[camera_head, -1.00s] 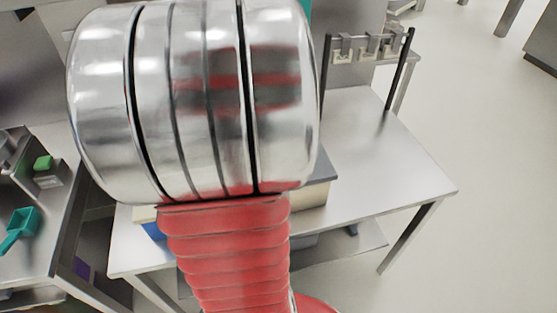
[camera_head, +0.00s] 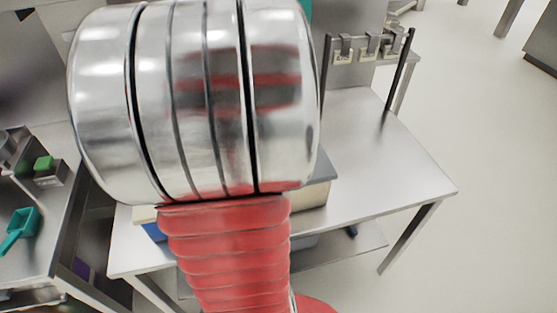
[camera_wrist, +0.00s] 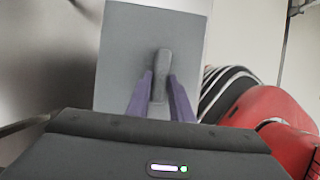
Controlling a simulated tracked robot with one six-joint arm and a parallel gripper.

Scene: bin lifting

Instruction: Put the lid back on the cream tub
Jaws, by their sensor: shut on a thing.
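The grey lid (camera_wrist: 122,50) is a flat rectangular panel with a raised handle. It fills the upper middle of the wrist view. My gripper (camera_wrist: 160,83) has its two purple fingers on either side of the handle and is shut on it. A pale strip shows along the lid's upper right edge. In the head view the cream tub (camera_head: 313,196) stands on the metal table, mostly behind my arm. A dark grey top surface (camera_head: 322,163) shows above its cream wall. I cannot tell whether the lid touches the rim all round. My gripper is hidden in the head view.
A metal rack with hanging clips (camera_head: 366,48) stands at the table's back. The table's right part (camera_head: 400,180) is clear. Something blue (camera_head: 153,231) shows left of my arm. A teal scoop (camera_head: 20,229) lies on the left bench.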

